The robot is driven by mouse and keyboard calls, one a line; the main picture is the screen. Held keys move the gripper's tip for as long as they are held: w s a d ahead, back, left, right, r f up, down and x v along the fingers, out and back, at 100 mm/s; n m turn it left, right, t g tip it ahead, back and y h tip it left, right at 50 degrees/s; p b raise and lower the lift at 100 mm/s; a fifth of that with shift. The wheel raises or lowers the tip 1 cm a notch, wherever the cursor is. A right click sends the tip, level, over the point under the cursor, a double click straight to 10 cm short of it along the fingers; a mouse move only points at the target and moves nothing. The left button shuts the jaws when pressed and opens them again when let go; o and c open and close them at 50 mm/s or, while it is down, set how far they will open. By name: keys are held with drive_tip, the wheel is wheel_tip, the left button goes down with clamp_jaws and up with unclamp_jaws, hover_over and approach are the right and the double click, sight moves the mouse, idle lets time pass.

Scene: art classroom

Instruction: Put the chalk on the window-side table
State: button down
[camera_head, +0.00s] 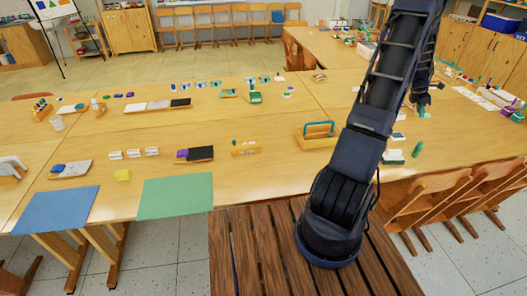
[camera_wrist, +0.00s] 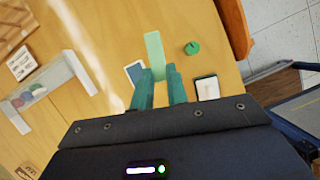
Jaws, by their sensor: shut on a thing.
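My gripper (camera_wrist: 160,82) has teal fingers, shut on a light green stick-like piece (camera_wrist: 154,50) that extends past the fingertips; it looks like the chalk. In the head view my gripper (camera_head: 421,99) hangs at the right, over the right part of the long wooden tables, with a small green piece (camera_head: 421,112) below it. The wrist view shows the wooden table top (camera_wrist: 110,35) beneath. I cannot tell from these frames which table is the window-side one.
Near the gripper are a green round thing (camera_wrist: 192,47), a dark-edged white block (camera_wrist: 207,88), a blue card (camera_wrist: 134,73) and a clear-sided box (camera_wrist: 42,92). A wooden caddy (camera_head: 319,136) stands left of my arm. Chairs (camera_head: 432,197) line the right front edge. Bare table lies around (camera_head: 100,135).

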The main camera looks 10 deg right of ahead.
drive_tip(key=w+a+m+g+y, duration=0.1)
drive_tip(key=w+a+m, duration=0.25)
drive_tip(key=a, duration=0.85)
drive_tip(key=w+a+m+g, duration=0.15)
drive_tip(key=w+a, duration=0.35)
drive_tip(key=a, duration=0.8)
drive_tip(key=w+a+m+y, duration=0.1)
drive_tip(key=w+a+m, duration=0.25)
drive_tip(key=a, duration=0.85)
drive_tip(key=m+y, duration=0.2)
drive_tip(key=m, duration=0.5)
hover_over(274, 166)
drive_tip(key=w, duration=0.2)
drive_tip(key=shift+n+g, duration=0.25)
drive_tip(key=shift+g, duration=0.2)
drive_tip(key=f, duration=1.9)
drive_tip(key=shift+s+f, duration=0.15)
drive_tip(key=shift+s, duration=0.05)
drive_tip(key=shift+f, duration=0.1)
drive_tip(key=c, duration=1.6)
unclamp_jaws()
drive_tip(key=shift+c, duration=0.2)
drive_tip(key=shift+o, duration=1.3)
